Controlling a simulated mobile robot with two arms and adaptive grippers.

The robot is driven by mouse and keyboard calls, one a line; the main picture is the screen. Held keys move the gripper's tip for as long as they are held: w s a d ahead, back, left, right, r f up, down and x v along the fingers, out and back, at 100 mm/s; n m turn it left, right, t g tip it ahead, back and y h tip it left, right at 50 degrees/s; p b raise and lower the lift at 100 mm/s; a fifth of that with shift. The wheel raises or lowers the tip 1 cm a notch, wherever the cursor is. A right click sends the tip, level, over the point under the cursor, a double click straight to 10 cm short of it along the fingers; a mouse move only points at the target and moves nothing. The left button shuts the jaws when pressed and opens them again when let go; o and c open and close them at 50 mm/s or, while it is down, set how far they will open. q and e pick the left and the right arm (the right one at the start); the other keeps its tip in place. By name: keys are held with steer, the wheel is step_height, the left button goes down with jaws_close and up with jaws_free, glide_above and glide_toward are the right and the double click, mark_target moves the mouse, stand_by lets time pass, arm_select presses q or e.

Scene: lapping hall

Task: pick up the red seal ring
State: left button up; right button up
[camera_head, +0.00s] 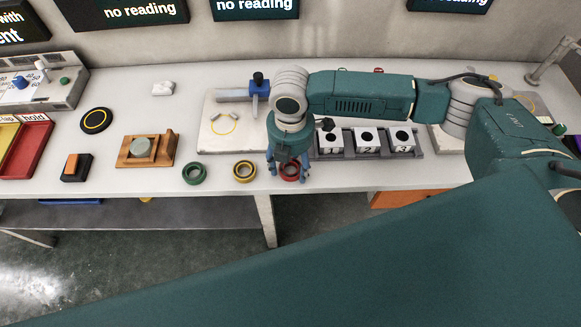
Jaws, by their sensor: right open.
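The red seal ring (289,178) lies on the bench near its front edge, at the right end of a row of three rings. My right gripper (288,169) points down over it, open, with blue fingers on the ring's left and right. Whether the fingers touch the ring or hang just above it I cannot tell. The gripper's palm hides part of the ring's far side. My left gripper is not in view.
A yellow ring (244,172) and a green ring (194,173) lie left of the red one. A grey rack (412,154) with white numbered blocks stands close on the right. A wooden stand (128,161) and an orange-black block (76,168) are farther left.

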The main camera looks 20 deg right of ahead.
steer(key=c, duration=0.9)
steer(key=shift+r, duration=0.1)
steer(key=shift+c, duration=0.2)
